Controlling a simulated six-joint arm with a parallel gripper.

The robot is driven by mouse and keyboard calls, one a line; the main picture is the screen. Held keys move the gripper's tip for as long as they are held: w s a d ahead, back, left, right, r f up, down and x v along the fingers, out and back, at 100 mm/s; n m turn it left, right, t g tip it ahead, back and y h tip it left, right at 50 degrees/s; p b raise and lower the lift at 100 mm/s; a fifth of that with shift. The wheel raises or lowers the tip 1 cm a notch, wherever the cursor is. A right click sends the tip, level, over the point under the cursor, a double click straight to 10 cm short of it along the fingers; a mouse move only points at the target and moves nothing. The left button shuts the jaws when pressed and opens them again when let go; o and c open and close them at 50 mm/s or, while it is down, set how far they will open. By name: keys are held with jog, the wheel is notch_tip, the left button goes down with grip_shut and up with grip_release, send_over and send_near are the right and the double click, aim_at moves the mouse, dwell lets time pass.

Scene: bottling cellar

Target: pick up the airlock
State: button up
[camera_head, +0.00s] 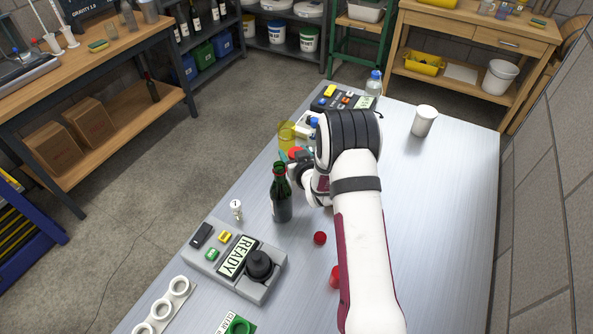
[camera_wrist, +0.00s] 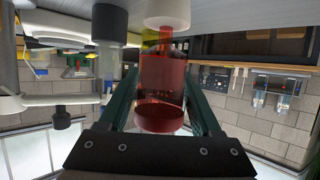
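A see-through red cylinder with a red cap and a pale base, which looks like the airlock (camera_wrist: 162,85), stands between the fingers of my gripper (camera_wrist: 163,80) in the wrist view, where the tabletop is at the top. The fingers lie along both sides of it, very close. I cannot tell whether they touch it. Its pale end appears at the table surface. In the head view a red cap (camera_head: 294,152) shows just beyond my gripper, which is mostly hidden by my wrist.
A dark green bottle (camera_head: 281,195) stands close to my wrist. A yellow-topped container (camera_head: 287,133) is just behind. A grey READY box (camera_head: 233,260) is at the front left, and a white cup (camera_head: 423,121) is at the back right. The right of the table (camera_head: 450,210) is clear.

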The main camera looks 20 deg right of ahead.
grip_shut()
jog(key=shift+r, duration=0.1)
